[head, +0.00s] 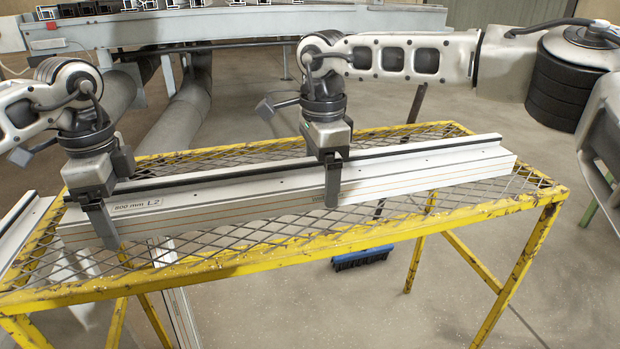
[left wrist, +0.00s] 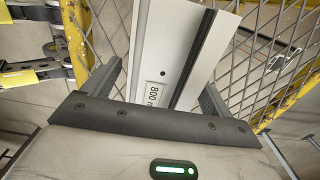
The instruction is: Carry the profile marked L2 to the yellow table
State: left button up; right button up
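The profile marked L2 (head: 250,187) is a long pale bar with a black strip, lying lengthwise over the yellow table (head: 270,263). Its "800 mm L2" label shows near its left end. It looks level and appears to rest on the mesh; any small gap beneath is hard to see. My left gripper (head: 106,222) straddles the profile near the label. In the left wrist view the profile (left wrist: 200,52) lies between its two fingers, with a narrow gap beside one. My right gripper (head: 332,185) is over the profile's middle, one finger before its front face; its far finger is hidden.
The table has a mesh top and yellow frame, with free mesh at the right end. Another pale profile (head: 22,228) lies at the left edge. A blue brush (head: 362,258) is on the floor beneath. A grey machine bench (head: 240,25) stands behind.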

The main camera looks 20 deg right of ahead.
aim_at(322, 176)
pick_arm(q)
notch_tip(322, 176, up, 12)
pick_arm(e)
notch_tip(322, 176, up, 12)
dwell(0.9)
